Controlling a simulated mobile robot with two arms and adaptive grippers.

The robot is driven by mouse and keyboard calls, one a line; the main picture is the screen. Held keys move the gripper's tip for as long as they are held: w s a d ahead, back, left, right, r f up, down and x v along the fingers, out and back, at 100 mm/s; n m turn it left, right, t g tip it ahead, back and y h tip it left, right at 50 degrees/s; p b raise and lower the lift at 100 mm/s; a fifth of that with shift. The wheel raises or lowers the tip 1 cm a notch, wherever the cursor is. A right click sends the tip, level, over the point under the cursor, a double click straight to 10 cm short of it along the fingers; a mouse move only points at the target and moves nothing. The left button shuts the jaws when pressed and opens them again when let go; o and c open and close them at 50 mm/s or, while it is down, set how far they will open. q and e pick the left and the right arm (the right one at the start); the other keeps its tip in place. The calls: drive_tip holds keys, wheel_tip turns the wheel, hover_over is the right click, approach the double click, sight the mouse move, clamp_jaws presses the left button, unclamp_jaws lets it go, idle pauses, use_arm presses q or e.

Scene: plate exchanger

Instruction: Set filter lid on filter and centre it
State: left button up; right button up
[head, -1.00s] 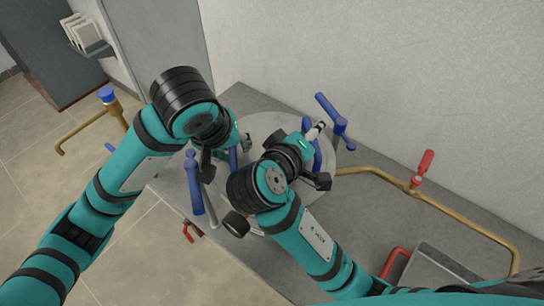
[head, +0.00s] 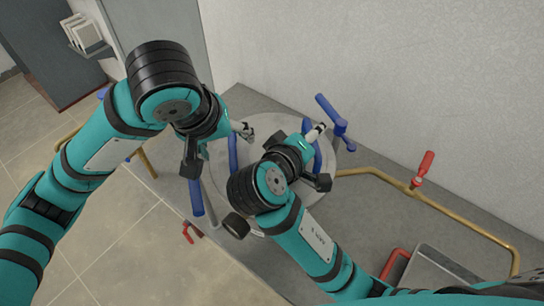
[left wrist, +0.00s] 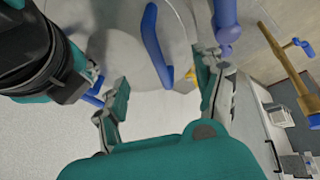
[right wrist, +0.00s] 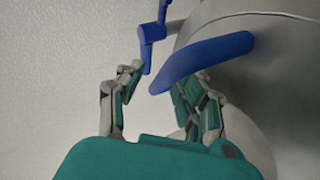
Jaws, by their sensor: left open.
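The filter lid (head: 263,126) is a round grey disc with two blue handles, the left one (head: 233,155) and the right one (head: 317,157). It lies flat over the filter, whose body is mostly hidden; I cannot tell how well it is centred. My left gripper (head: 243,132) is open and empty by the left handle; in the left wrist view a blue handle (left wrist: 153,42) lies beyond its spread fingers (left wrist: 164,72). My right gripper (head: 318,132) is at the right handle. In the right wrist view its fingers (right wrist: 160,80) stand apart, with the handle (right wrist: 205,60) just beyond or between them.
Blue swing clamps stand at the lid's back right (head: 331,113) and front left (head: 195,193). A brass pipe (head: 375,171) with a red valve handle (head: 424,165) runs right along the grey bench. The wall (head: 380,70) is close behind. Both forearms crowd the lid.

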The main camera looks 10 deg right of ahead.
use_arm(q)
drive_tip(key=v, duration=0.7)
use_arm(e)
drive_tip(key=shift+o, duration=0.4)
drive_tip(key=o, duration=0.7)
drive_tip(key=shift+o, duration=0.2)
